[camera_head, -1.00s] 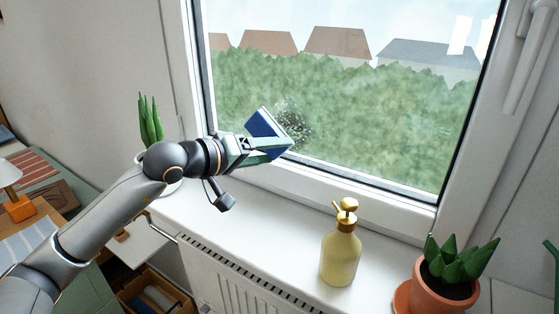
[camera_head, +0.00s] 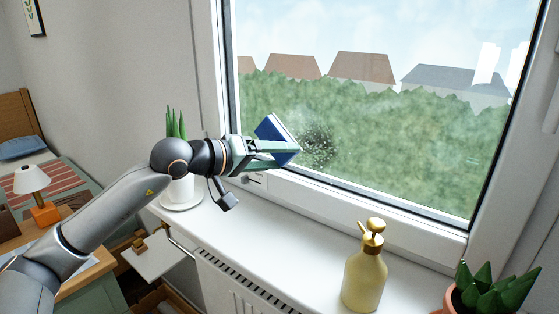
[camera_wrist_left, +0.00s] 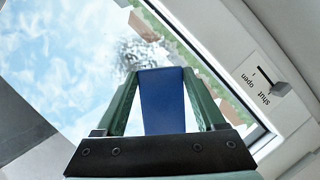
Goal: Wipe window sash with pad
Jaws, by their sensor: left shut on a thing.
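My left gripper (camera_head: 285,150) is shut on a blue pad (camera_head: 270,127), held in front of the lower left part of the window. The wrist view shows the pad (camera_wrist_left: 163,100) between both green fingers of the gripper (camera_wrist_left: 160,75). A dark speckled smudge (camera_head: 318,150) is on the glass just right of the pad; it also shows in the wrist view (camera_wrist_left: 130,58). The white window sash (camera_head: 360,203) frames the glass. I cannot tell whether the pad touches the glass. My right gripper is not in view.
A yellow pump bottle (camera_head: 364,278) stands on the white sill (camera_head: 290,240). A potted plant (camera_head: 490,290) is at the lower right, and another plant (camera_head: 176,125) stands behind my left arm. A small lever marked open and shut (camera_wrist_left: 280,88) is on the window frame.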

